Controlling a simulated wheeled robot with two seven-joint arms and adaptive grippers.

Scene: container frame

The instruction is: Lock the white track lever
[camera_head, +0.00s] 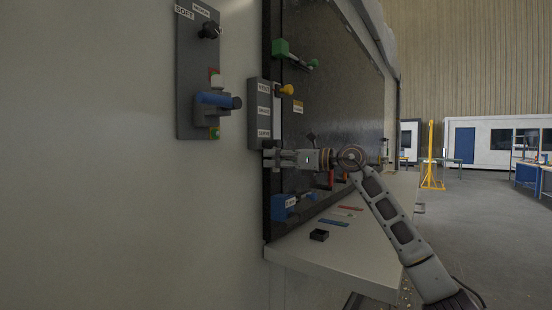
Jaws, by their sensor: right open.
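My right gripper (268,158) points left at the lower end of a small grey panel (257,120) with several white labels, beside the dark board's edge. It is open; whether it touches anything there cannot be told. A taller grey panel (186,105) on the wall at left carries a blue lever (214,100) with a dark end, lying sideways. Which white part is the track lever is unclear. My left gripper is out of view.
A green lever (283,48) is on the dark board (340,90). A blue part (285,208) is at its foot. A pale shelf (340,262) below holds a small black box (319,235) and flat coloured strips. Open floor lies at right.

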